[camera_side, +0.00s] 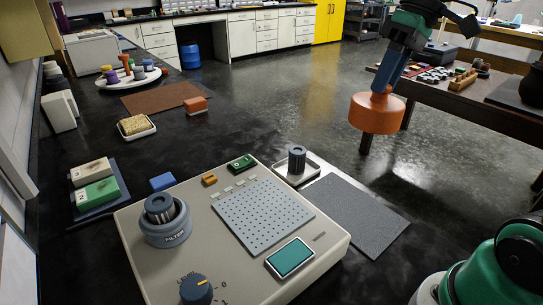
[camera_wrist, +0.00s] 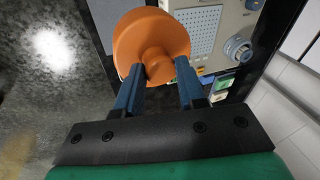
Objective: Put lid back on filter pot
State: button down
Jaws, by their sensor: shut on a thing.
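My gripper (camera_side: 380,85) is shut on the knob of a large round orange lid (camera_side: 377,114) and holds it up in the air, right of the console. In the wrist view the lid (camera_wrist: 152,38) hangs between and beyond my blue fingers (camera_wrist: 160,78). The blue-grey filter pot (camera_side: 168,234), marked FILTER, stands at the left of the console, with a dark ribbed cylinder (camera_side: 159,205) in its open top. The pot also shows at the right of the wrist view (camera_wrist: 238,52), well apart from the lid.
The beige console (camera_side: 245,262) has a perforated plate, a dial (camera_side: 196,290) and a teal screen (camera_side: 290,257). A ribbed cylinder (camera_side: 297,158) stands in a white tray at its far edge. A grey mat (camera_side: 352,214) lies bare to the right. A dark side table (camera_side: 440,85) stands behind the lid.

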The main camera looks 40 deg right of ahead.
jog(key=w+a+f+n+g, duration=0.1)
jog(key=w+a+n, duration=0.2)
jog(key=w+a, duration=0.6)
jog(key=w+a+f+n+g, duration=0.1)
jog(key=w+a+n, duration=0.3)
jog(key=a, duration=0.9)
jog(key=shift+n, duration=0.3)
jog(key=shift+w+a+f, duration=0.2)
jog(key=shift+a+f, duration=1.85)
jog(key=shift+a, duration=0.15)
jog(key=shift+w+a+f, duration=0.15)
jog(key=shift+a+f, duration=1.9)
jog(key=shift+a, duration=0.1)
jog(key=shift+w+d+f, duration=0.1)
jog(key=shift+f, duration=0.1)
grip_release()
